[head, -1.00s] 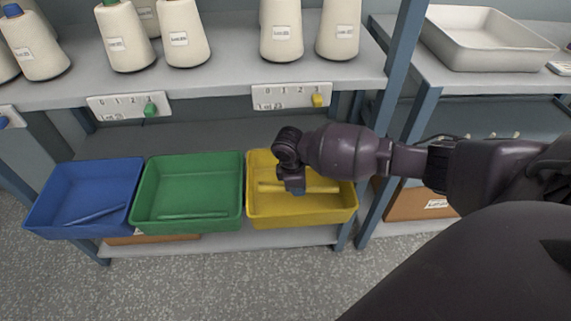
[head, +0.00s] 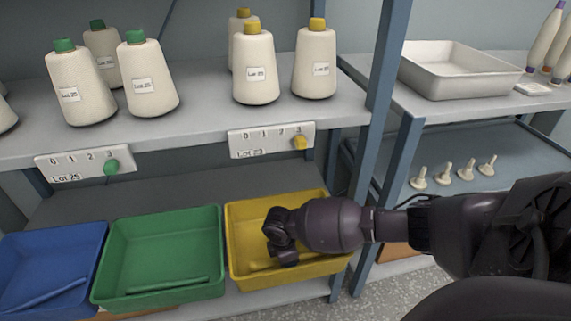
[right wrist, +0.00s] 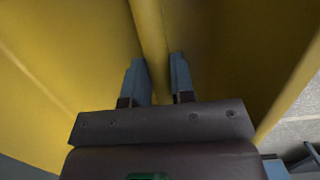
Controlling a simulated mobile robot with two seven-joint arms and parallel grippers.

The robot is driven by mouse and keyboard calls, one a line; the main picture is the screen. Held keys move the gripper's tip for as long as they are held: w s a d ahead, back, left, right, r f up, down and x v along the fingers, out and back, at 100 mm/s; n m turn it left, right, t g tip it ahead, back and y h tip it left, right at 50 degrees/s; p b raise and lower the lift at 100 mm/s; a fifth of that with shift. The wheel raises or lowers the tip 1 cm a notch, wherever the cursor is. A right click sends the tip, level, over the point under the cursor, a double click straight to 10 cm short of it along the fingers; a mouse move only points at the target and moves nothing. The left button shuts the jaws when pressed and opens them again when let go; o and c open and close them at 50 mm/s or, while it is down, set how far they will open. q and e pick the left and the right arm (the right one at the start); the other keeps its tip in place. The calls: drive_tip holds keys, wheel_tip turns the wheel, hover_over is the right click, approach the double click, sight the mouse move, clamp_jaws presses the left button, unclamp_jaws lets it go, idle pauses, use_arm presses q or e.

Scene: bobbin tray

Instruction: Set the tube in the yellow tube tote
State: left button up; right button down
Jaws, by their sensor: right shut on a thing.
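The yellow tube tote (head: 333,266) stands at the right end of a row of totes on the lower shelf. My right gripper (head: 287,258) reaches down inside it. In the right wrist view the gripper's two fingers (right wrist: 157,60) are shut on a yellow tube (right wrist: 149,22), which runs away from me between the tote's yellow walls. In the head view only a short end of the tube (head: 262,265) shows left of the gripper, low in the tote. I cannot tell whether the tube touches the tote floor. My left gripper is not in view.
A green tote (head: 165,232) and a blue tote (head: 50,245), each with a tube in it, stand to the left. Thread cones (head: 254,75) stand on the shelf above, over a counter plate (head: 271,140). A blue post (head: 384,75) rises right of the yellow tote.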

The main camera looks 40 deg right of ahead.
drive_tip(key=shift+s+f, duration=0.1)
drive_tip(key=shift+f, duration=0.75)
drive_tip(key=shift+r, duration=0.25)
drive_tip(key=shift+f, duration=0.2)
drive_tip(key=c, duration=1)
unclamp_jaws()
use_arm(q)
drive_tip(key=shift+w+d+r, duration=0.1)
use_arm(e)
drive_tip(key=shift+o, duration=0.2)
drive_tip(key=r, duration=0.1)
drive_tip(key=r+p, duration=0.1)
drive_tip(key=r, duration=0.1)
drive_tip(key=w+r, duration=0.1)
drive_tip(key=r, duration=0.1)
drive_tip(key=shift+a+p, duration=0.25)
drive_tip(key=shift+p, duration=0.1)
use_arm(q)
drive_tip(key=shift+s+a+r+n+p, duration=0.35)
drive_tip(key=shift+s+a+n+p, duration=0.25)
drive_tip(key=shift+p, duration=0.65)
use_arm(e)
wheel_tip(320, 180, up, 7)
drive_tip(key=a, duration=0.1)
drive_tip(key=shift+a, duration=0.15)
